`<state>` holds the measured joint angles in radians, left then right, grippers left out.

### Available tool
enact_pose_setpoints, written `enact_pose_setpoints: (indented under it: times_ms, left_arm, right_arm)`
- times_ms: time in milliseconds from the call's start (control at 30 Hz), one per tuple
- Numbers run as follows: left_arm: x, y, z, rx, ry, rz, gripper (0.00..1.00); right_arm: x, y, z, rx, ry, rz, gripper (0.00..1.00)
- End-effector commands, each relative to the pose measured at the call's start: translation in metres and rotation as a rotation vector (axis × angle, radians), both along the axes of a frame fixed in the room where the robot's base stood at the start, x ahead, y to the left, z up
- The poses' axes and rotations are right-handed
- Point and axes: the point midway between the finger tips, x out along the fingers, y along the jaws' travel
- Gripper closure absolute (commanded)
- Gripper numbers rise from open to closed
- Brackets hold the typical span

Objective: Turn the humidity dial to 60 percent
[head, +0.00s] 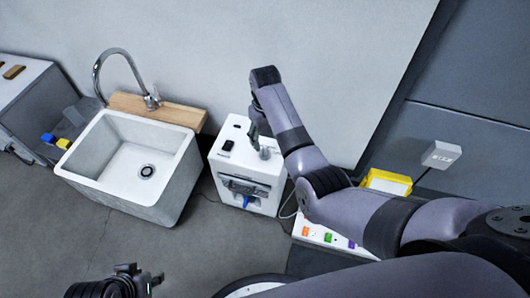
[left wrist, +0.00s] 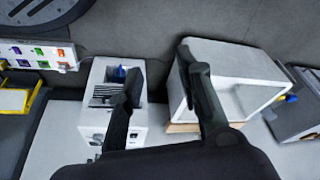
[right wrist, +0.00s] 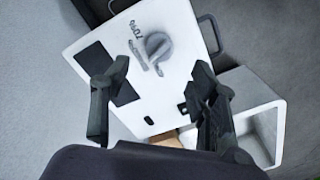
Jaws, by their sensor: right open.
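A white box (head: 243,163) stands on the floor in the middle of the head view. On its top is a round grey dial (head: 265,153). The right wrist view shows the dial (right wrist: 158,45) with a pointer bar and a printed mark that seems to read 70%. My right gripper (head: 257,130) is above the box top, close to the dial. In the right wrist view its fingers are apart, with the dial ahead of the gap and nothing held. My left gripper (head: 135,273) is low at the front left, away from the box, its fingers apart and empty in the left wrist view (left wrist: 162,85).
A white sink (head: 75,177) with a faucet (head: 125,55) stands left of the box. A yellow tray (head: 388,182) and a white panel with coloured switches (head: 320,236) lie to the right, partly behind my right arm. Floor in front of the sink is clear.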

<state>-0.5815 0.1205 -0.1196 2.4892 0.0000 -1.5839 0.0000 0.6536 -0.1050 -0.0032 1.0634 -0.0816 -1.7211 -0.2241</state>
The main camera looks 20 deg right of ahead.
Motion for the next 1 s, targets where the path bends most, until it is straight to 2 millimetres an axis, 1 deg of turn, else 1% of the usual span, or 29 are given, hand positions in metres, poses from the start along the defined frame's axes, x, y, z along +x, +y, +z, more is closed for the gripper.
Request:
enact_pose_setpoints:
  times_ms: [33, 67, 233, 267, 400, 500, 600, 767, 1000]
  left_arm:
    - [0.000, 0.000, -0.011, 0.001, 0.005, 0.000, 0.67]
    - [0.000, 0.000, -0.014, 0.001, 0.005, 0.000, 0.67]
    - [0.035, -0.010, -0.011, -0.031, -0.151, -0.013, 0.67]
    - [0.041, -0.012, -0.009, -0.037, -0.180, -0.015, 0.67]
    - [0.065, -0.020, 0.002, -0.063, -0.300, -0.025, 0.67]
    - [0.078, -0.024, 0.009, -0.077, -0.366, -0.030, 0.67]
    - [0.087, -0.027, 0.014, -0.086, -0.413, -0.034, 0.67]
    - [0.093, -0.029, 0.019, -0.094, -0.448, -0.036, 0.67]
    - [0.093, -0.029, 0.020, -0.095, -0.451, -0.036, 0.67]
  right_arm:
    - [-0.001, 0.000, -0.016, 0.000, 0.002, 0.000, 0.46]
    - [-0.001, 0.000, -0.023, 0.000, 0.003, 0.000, 0.46]
    - [0.000, 0.000, -0.052, -0.001, 0.002, 0.000, 0.46]
    - [0.000, 0.000, -0.054, -0.001, 0.000, 0.000, 0.46]
    - [0.000, 0.000, -0.064, -0.001, 0.000, 0.000, 0.46]
    - [0.000, 0.000, -0.070, -0.001, -0.001, 0.000, 0.46]
    - [0.000, 0.000, -0.074, -0.001, -0.001, 0.000, 0.46]
    - [0.000, 0.000, -0.076, -0.001, -0.001, 0.000, 0.46]
    - [0.000, 0.000, -0.076, -0.001, -0.001, 0.000, 0.46]
